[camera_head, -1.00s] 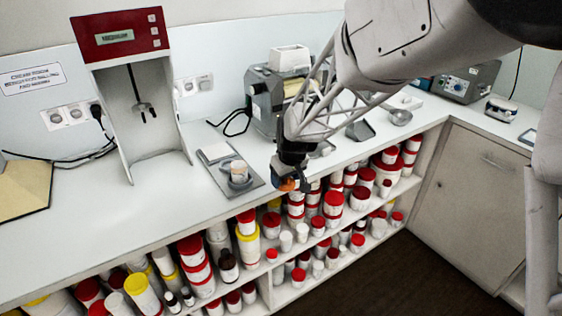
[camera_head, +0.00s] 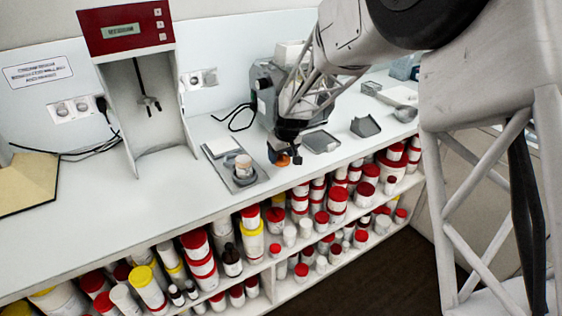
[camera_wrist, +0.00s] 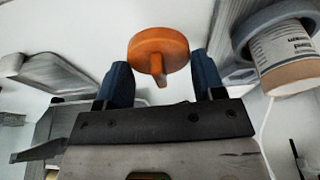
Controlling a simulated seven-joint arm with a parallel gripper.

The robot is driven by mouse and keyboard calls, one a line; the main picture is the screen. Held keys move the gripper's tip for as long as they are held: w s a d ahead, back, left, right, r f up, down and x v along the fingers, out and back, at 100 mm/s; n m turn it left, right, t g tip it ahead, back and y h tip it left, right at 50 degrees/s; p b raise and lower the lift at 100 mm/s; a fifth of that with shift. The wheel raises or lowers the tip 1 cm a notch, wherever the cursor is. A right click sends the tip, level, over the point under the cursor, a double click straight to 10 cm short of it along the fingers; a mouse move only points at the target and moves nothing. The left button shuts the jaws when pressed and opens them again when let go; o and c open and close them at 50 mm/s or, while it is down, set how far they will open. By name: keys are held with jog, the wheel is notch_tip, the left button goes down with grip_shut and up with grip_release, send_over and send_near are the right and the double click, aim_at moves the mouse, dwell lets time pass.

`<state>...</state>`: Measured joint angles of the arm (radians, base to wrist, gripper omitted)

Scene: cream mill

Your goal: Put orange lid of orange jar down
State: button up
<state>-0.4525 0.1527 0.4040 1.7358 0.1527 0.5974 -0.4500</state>
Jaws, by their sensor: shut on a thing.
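My gripper (camera_head: 285,155) is shut on the orange lid (camera_head: 283,160). In the wrist view, the round orange lid (camera_wrist: 150,48) shows its raised grip bar between the blue fingers of my gripper (camera_wrist: 160,72). The jar (camera_head: 243,164) stands on a grey plate at the counter, to the left of my gripper. In the wrist view the labelled jar (camera_wrist: 284,58) is at the upper right, with no lid on it and a pale orange-brown band at one end. The lid is apart from the jar. Its height above the counter is hard to tell.
The grey plate (camera_head: 262,178) lies near the counter's front edge. A grey machine (camera_head: 268,90) stands behind my gripper, with grey trays (camera_head: 321,141) to the right. A red-topped stand (camera_head: 122,28) is at the left. Shelves below hold several jars. The white counter (camera_head: 100,215) is bare at left.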

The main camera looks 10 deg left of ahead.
aim_at(281, 169)
jog(key=shift+w, duration=0.15)
jog(key=shift+w+a, duration=0.15)
jog(key=shift+w, duration=0.05)
jog(key=shift+s+d+x, duration=0.1)
jog(key=shift+d+x, duration=0.05)
jog(key=shift+x, duration=0.75)
jog(key=shift+s+d+x, duration=0.15)
jog(key=shift+x, duration=0.7)
jog(key=shift+f, duration=0.25)
jog(key=o, duration=0.9)
jog(key=shift+r, duration=0.1)
jog(key=v, duration=1.2)
